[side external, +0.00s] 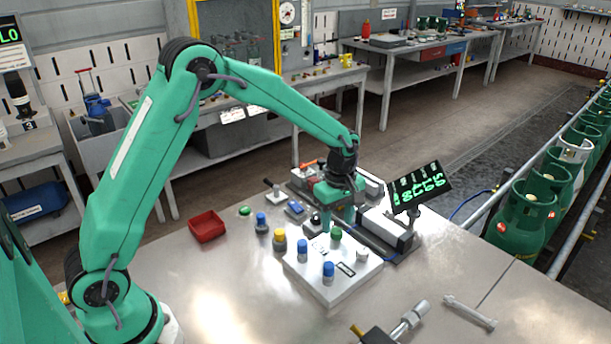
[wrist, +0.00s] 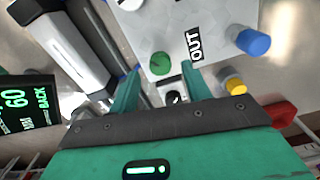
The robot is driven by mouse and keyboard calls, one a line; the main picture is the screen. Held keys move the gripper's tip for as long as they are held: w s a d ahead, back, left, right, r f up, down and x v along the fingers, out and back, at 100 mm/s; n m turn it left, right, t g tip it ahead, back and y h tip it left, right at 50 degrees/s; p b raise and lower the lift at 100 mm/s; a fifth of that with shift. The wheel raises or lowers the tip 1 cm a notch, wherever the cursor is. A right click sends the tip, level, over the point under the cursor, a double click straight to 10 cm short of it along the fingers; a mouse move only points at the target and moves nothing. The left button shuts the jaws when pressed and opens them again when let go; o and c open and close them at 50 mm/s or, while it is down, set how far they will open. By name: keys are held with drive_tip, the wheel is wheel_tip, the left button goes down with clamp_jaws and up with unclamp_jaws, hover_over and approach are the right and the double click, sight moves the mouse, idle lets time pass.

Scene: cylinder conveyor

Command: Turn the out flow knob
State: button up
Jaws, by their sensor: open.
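A white control box (side external: 312,278) stands on the metal bench and carries a green knob (side external: 336,233), two blue knobs (side external: 328,270) and a white knob (side external: 362,255). In the wrist view an OUT label (wrist: 195,45) lies on the box's top, between the green knob (wrist: 160,62) and a blue knob (wrist: 252,42). I cannot tell for certain which knob is the out flow one. My gripper (side external: 338,219) points down at the box's back edge. Its two fingers are apart, with the green knob showing between their tips in the wrist view; contact is not clear.
A lit display (side external: 420,188) stands right of my gripper. Yellow (side external: 279,238) and blue (side external: 262,223) buttons stand left of the box, with a red tray (side external: 207,227) beyond. A tool (side external: 405,322) and a metal bar (side external: 470,312) lie at the front right. The bench's front left is clear.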

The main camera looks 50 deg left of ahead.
sight(334, 231)
drive_tip(key=shift+r, duration=2.7)
drive_tip(key=s+a+r+m+t, duration=0.25)
drive_tip(key=s+r+m, duration=0.45)
drive_tip(key=s+r, duration=0.4)
drive_tip(key=s+a+r+m+t, duration=0.1)
drive_tip(key=s+r+m+t, duration=0.1)
drive_tip(key=s+m, duration=0.7)
drive_tip(key=s+t, duration=0.1)
drive_tip(key=s, duration=0.5)
